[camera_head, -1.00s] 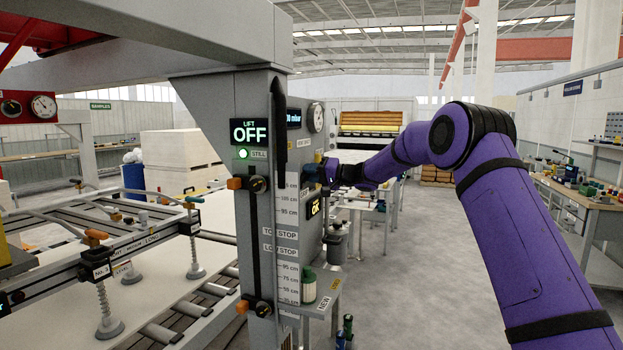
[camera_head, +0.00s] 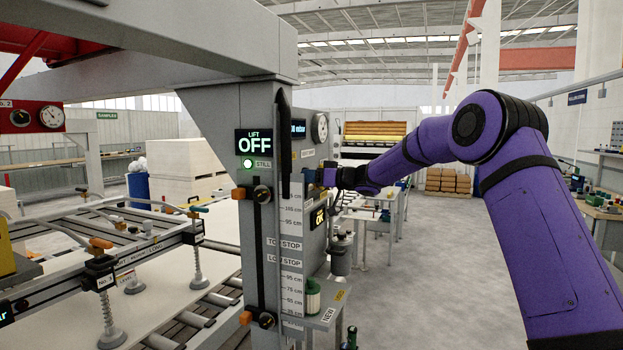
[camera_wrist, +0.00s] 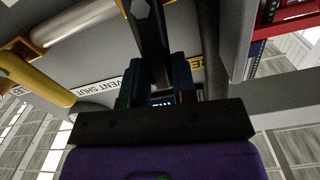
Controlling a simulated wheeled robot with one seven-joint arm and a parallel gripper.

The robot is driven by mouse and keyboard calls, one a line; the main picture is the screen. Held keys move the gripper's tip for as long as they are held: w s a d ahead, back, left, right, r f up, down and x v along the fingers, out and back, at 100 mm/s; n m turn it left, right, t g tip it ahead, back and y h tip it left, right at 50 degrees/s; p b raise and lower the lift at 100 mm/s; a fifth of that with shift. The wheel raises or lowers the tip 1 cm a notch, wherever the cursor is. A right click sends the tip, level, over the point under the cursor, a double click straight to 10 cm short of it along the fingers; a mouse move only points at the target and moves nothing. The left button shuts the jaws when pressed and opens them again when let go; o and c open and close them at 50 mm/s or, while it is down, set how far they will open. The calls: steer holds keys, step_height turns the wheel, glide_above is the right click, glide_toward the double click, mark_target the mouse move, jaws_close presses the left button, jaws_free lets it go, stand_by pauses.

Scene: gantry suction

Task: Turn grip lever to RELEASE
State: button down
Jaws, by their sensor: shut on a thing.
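My gripper (camera_wrist: 158,90) is shut on the dark grip lever (camera_wrist: 150,42), which passes between its two blue-grey fingers in the wrist view. A yellow label showing the letters "RE" (camera_wrist: 198,66) is partly hidden behind the right finger. A white label reading "VENT SHUT" (camera_wrist: 104,90) is to the left. In the head view my gripper (camera_head: 318,177) is at the right face of the grey column (camera_head: 225,130), below a round gauge. The lever's hold and angle are too small to tell there.
The column carries a display reading "LIFT OFF" (camera_head: 253,142), a green "STILL" lamp (camera_head: 247,163) and orange-ended stops. A roller table with suction cups (camera_head: 110,325) stands at left. A small shelf (camera_head: 325,305) juts out low at right. The floor (camera_head: 430,265) on the right is mostly open.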

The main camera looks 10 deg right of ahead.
steer(key=shift+s+a+n, duration=0.2)
steer(key=shift+s+n, duration=0.15)
steer(key=shift+n, duration=0.55)
steer(key=shift+f, duration=0.1)
steer(key=c, duration=0.9)
jaws_free()
steer(key=shift+s, duration=0.1)
steer(key=v, duration=1)
steer(key=shift+s+d, duration=0.15)
steer(key=shift+d, duration=0.15)
